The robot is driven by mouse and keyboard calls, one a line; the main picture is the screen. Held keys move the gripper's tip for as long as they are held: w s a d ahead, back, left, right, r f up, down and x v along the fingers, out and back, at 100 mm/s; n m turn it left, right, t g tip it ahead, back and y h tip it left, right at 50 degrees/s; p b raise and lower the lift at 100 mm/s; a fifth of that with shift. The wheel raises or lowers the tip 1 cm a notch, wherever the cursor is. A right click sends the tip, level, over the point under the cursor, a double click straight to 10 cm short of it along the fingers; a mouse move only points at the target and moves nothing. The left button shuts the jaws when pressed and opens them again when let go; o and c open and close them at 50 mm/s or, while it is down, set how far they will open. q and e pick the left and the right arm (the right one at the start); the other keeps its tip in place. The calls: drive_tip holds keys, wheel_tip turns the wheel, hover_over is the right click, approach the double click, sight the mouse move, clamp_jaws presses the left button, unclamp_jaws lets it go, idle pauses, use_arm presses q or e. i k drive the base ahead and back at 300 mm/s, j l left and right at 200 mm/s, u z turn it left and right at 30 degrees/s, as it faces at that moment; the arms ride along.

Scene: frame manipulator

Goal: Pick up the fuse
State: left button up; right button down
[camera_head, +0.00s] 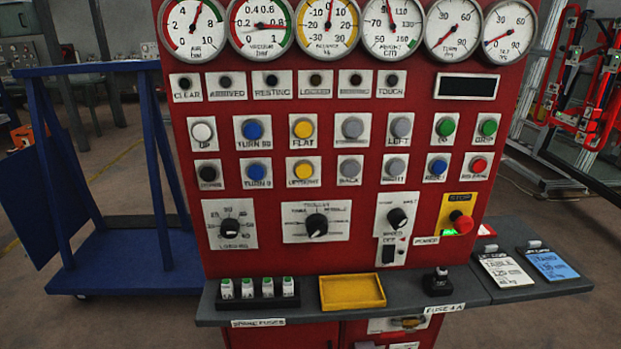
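At the shelf's right, a black fuse socket (438,284) holds a small part with a pale top, above a label reading "FUSE 4A" (444,308). Neither of my grippers is in view.
A yellow tray (352,292) lies empty between the spare fuses and the socket. The red control panel (345,258) with gauges, buttons and knobs rises behind the shelf. Two cards lie on the grey side ledge (570,287). A blue cart (130,262) stands at left.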

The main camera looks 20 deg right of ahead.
sight(440, 277)
drive_tip(key=z, duration=1.35)
